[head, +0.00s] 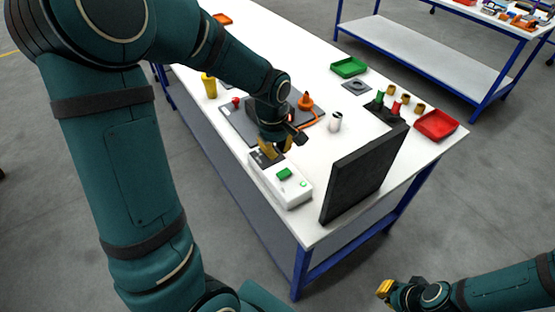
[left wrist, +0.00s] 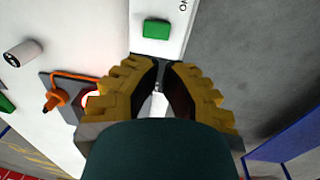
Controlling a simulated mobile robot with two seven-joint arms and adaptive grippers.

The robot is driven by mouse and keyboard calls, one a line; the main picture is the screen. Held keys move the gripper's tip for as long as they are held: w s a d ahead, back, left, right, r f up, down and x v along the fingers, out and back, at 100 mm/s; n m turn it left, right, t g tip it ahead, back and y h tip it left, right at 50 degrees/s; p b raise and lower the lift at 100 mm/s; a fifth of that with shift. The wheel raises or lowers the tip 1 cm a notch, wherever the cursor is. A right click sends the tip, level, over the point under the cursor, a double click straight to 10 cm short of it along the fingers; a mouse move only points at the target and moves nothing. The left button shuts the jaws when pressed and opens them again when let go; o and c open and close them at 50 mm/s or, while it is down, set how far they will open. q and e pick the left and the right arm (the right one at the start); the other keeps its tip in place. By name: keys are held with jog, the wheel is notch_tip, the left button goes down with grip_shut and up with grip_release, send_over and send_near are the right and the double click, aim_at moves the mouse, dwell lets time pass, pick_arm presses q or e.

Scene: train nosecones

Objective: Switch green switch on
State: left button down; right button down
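The green switch (head: 284,174) sits on top of a white box (head: 292,194) near the table's front edge. In the left wrist view the green switch (left wrist: 156,28) lies at the top, on the white box (left wrist: 175,12), just beyond my fingertips. My left gripper (head: 269,150) points down over the box's far end, beside the green switch and apart from it. In the left wrist view its yellow fingers (left wrist: 166,66) nearly meet, with nothing seen between them. My right gripper (head: 385,288) is off the table at the lower right; its fingers are too small to judge.
A black upright panel (head: 362,174) stands right of the box. Behind are a grey plate with an orange part (head: 305,102), a white cylinder (head: 335,122), a yellow bottle (head: 209,86), a green tray (head: 349,67) and a red tray (head: 436,125). The white tabletop (head: 315,225) is bare in front.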

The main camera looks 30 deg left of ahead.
pick_arm(q)
jog(key=shift+r+p, duration=0.3)
jog(key=shift+r, duration=2.05)
